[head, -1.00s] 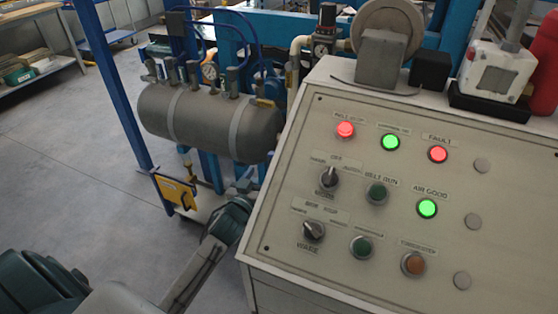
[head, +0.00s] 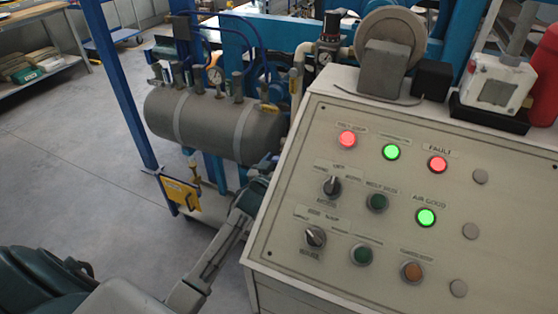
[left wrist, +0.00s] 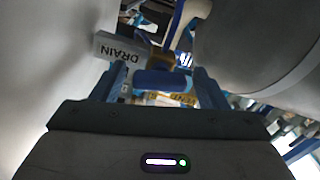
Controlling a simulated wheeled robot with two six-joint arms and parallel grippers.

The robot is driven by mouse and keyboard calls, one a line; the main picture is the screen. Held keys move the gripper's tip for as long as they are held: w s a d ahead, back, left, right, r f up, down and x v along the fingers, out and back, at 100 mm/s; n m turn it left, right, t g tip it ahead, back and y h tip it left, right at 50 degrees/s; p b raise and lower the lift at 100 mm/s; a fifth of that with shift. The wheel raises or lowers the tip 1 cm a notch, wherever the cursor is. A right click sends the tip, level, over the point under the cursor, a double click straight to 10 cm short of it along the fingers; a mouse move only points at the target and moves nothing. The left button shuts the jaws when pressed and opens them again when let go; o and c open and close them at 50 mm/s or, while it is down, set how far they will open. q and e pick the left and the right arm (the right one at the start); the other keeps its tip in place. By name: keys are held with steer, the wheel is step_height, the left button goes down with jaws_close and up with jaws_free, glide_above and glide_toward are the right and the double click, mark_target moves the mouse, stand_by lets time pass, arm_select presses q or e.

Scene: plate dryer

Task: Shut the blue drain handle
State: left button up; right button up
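The blue drain handle (left wrist: 165,80) shows in the left wrist view as a short blue bar, just ahead of my left gripper (left wrist: 162,86). The two blue-grey fingers are open, one on each side of the handle, with a small gap visible at each side. A grey label reading DRAIN (left wrist: 122,48), upside down, is beyond the left finger. In the head view my left gripper (head: 264,166) is under the right end of the grey tank (head: 215,124), beside the control panel, and the handle cannot be made out there. My right gripper is not in view.
The sloped control panel (head: 285,235) with lit lamps stands close to the right of my left arm. A yellow tag (head: 180,193) hangs by the blue post (head: 122,85). The tank's curved underside (left wrist: 255,45) is close at right in the left wrist view. Floor at left is clear.

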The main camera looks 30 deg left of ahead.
arm_select(q)
steer(key=c, duration=0.9)
steer(key=shift+o, duration=0.2)
steer(key=shift+r+m, duration=0.1)
steer(key=shift+m, duration=0.3)
steer(key=shift+o, duration=0.2)
steer(key=shift+m+p, duration=0.55)
steer(key=shift+m, duration=0.55)
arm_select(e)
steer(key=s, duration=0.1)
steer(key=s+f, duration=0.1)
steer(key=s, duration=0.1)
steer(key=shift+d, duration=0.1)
arm_select(q)
steer(key=o, duration=1)
steer(key=shift+c, duration=0.2)
steer(key=shift+s, duration=0.1)
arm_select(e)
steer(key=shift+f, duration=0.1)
